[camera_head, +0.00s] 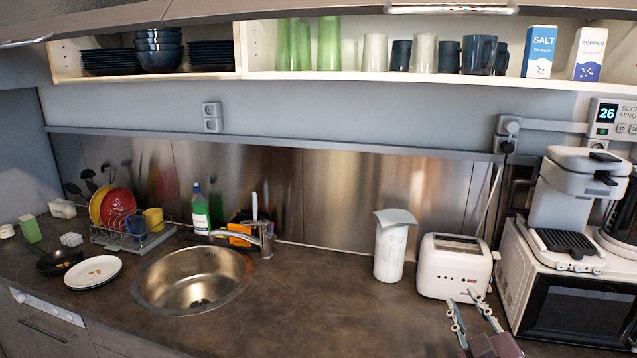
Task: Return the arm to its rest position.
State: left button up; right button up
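My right gripper (463,300) shows at the lower right, over the counter in front of the white toaster. Its two fingers are spread apart with nothing between them, so it is open and empty. My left gripper is out of view. Above, the lift-up flap (330,10) with a bar handle (450,9) is raised, and the cabinet shelf (340,78) lies exposed. Another flap handle (25,42) shows at the upper left. My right gripper is far below and apart from the flaps.
The toaster (455,263), white pitcher (394,245) and microwave (575,305) with a waffle maker (575,205) crowd the right. The sink (195,278) and dish rack (135,240) are left.

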jog(key=s+a+f+m+g, duration=0.1)
jog(key=s+f+g, duration=0.2)
jog(key=s+f, duration=0.4)
jog(key=s+a+f+m+g, duration=0.2)
jog(key=s+f+g, duration=0.25)
jog(key=f, duration=0.55)
jog(key=s+a+f+g+y, duration=0.1)
jog(key=s+a+f+g, duration=0.1)
jog(key=s+f, duration=0.35)
jog(key=s+a+f+m+g, duration=0.1)
jog(key=s+a+f+g, duration=0.1)
jog(key=s, duration=0.7)
jog(key=s+a+f+g+y, duration=0.1)
jog(key=s+f+g, duration=0.2)
jog(key=s, duration=0.4)
notch_tip(320, 180, down, 29)
jog(key=s+b, duration=0.2)
jog(key=s+d+f+g+b, duration=0.2)
jog(key=s+f, duration=1.4)
jog(key=f, duration=0.1)
jog(key=shift+s+d, duration=0.3)
jog(key=shift+d, duration=0.1)
